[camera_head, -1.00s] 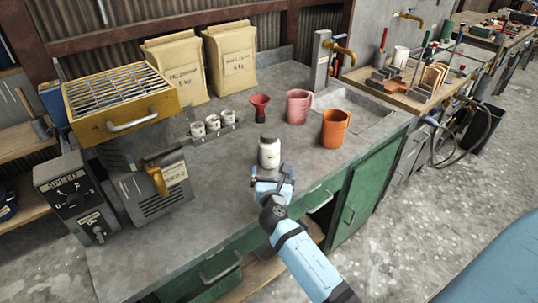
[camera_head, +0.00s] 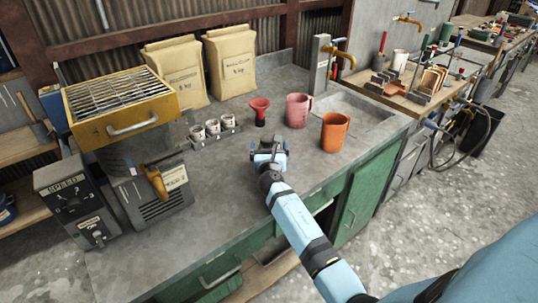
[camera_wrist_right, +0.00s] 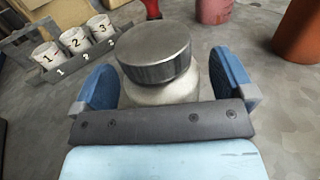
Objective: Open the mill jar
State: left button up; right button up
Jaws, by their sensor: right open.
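The mill jar, a pale jar (camera_wrist_right: 160,94) with a grey metal lid (camera_wrist_right: 155,52), stands upright on the bench in the right wrist view. In the head view it is hidden behind my right gripper (camera_head: 268,150). My right gripper is open, with its blue fingers (camera_wrist_right: 165,90) on either side of the jar. A small gap shows at the right finger; contact at the left cannot be told. The lid looks seated on the jar. My left gripper is not in view.
Numbered cups 1, 2 and 3 stand in a rack (camera_head: 225,130) behind and left. The mill (camera_head: 140,170) stands at left. The bench front-left is clear.

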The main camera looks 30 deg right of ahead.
jog(key=shift+w+d, duration=0.35)
jog(key=shift+w, duration=0.15)
jog(key=c, duration=1.2)
jog(key=shift+o, duration=0.2)
jog(key=shift+r, duration=0.15)
jog(key=shift+r, duration=0.25)
notch_tip(320, 180, up, 19)
jog(key=p, duration=0.5)
jog(key=shift+r, duration=0.15)
